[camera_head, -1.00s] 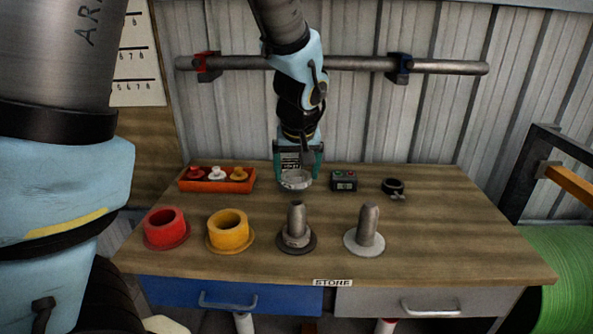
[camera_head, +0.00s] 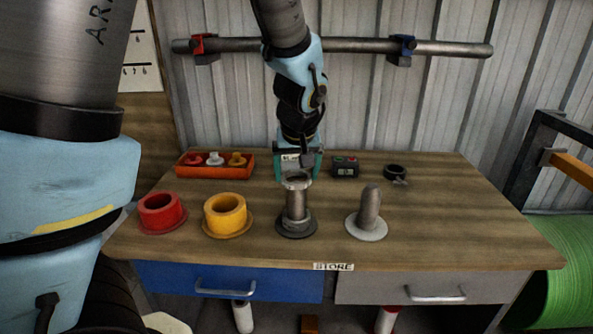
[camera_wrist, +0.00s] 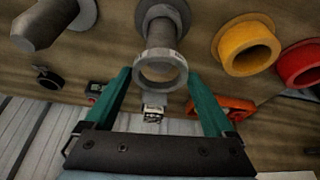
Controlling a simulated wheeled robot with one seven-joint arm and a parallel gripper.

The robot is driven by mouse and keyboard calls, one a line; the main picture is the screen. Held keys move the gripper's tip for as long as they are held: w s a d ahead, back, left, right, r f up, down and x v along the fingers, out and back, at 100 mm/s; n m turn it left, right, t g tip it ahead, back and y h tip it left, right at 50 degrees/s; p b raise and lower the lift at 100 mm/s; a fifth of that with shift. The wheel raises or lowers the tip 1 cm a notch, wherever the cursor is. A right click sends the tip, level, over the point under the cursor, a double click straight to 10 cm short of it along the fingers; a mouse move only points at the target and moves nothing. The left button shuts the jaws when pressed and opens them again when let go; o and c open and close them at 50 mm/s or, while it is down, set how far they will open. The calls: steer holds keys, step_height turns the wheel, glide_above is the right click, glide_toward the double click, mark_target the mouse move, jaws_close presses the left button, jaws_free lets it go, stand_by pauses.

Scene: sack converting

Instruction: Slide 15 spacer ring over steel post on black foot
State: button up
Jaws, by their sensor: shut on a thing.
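A grey metal spacer ring (camera_head: 296,178) is held between the fingertips of my gripper (camera_head: 297,173), at the upper end of the steel post (camera_head: 297,204). The post stands upright on the black foot (camera_head: 296,229), with a grey collar low on it. The wrist view shows the held ring (camera_wrist: 160,72) between the green fingers, overlapping the post's top end (camera_wrist: 159,36). The ring hides that end, so I cannot tell whether it is around the post or just above it. No number is readable on the ring.
A second steel post (camera_head: 370,208) on a pale foot stands to the right. A yellow flanged ring (camera_head: 226,212) and a red one (camera_head: 161,211) stand left. Behind are an orange tray (camera_head: 214,172), a button box (camera_head: 345,167) and a black clamp ring (camera_head: 395,172).

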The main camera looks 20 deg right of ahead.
mark_target(297, 191)
steer(key=shift+f+b, duration=2.4)
steer(key=shift+f, duration=0.8)
steer(key=o, duration=1.3)
steer(key=v, duration=1)
steer(key=shift+s+r+b, duration=0.1)
steer(key=shift+r+b, duration=0.2)
steer(key=shift+r, duration=0.1)
steer(key=a+f+g+p, duration=0.1)
steer(key=a+f, duration=0.1)
steer(key=a, duration=0.7)
steer(key=a+f+n+g+p, duration=0.1)
steer(key=a+f, duration=0.1)
steer(key=a, duration=0.8)
steer(key=a+f+n+y+p, duration=0.1)
steer(key=a+f, duration=0.1)
steer(key=a, duration=0.7)
steer(key=shift+w+a+f+g, duration=0.2)
steer(key=shift+w+a+g, duration=0.1)
steer(key=shift+a+g, duration=0.1)
